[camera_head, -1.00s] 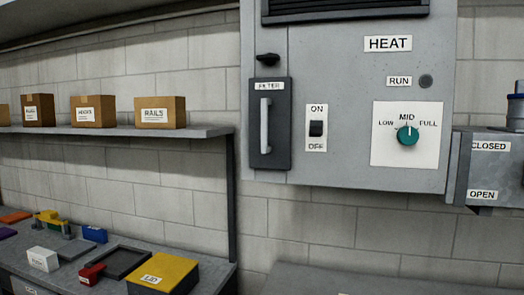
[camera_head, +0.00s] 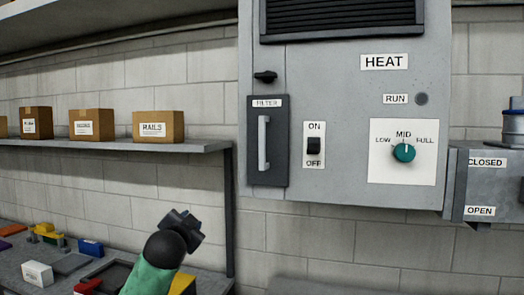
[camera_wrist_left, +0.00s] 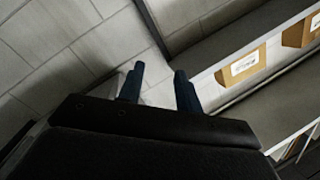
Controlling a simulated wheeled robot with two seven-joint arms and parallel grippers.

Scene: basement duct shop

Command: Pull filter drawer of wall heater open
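The wall heater (camera_head: 345,180) is a grey cabinet on the block wall. Its filter drawer (camera_head: 281,150) is a dark upright panel labelled FILTER at the cabinet's left, and looks flush with the front. A pale vertical bar handle (camera_head: 263,143) is on it. A black latch knob (camera_head: 265,76) sits just above the drawer, pointing sideways. My left gripper (camera_head: 190,222) is below and left of the drawer, apart from it. In the left wrist view its two fingers (camera_wrist_left: 158,85) stand apart with nothing between them. My right gripper is not in view.
A shelf (camera_head: 190,147) with several cardboard boxes and its dark post (camera_head: 229,210) stand left of the heater. A bench with a yellow box (camera_head: 183,284) and small items lies below. A grey box (camera_head: 490,187) labelled CLOSED and OPEN is at the right.

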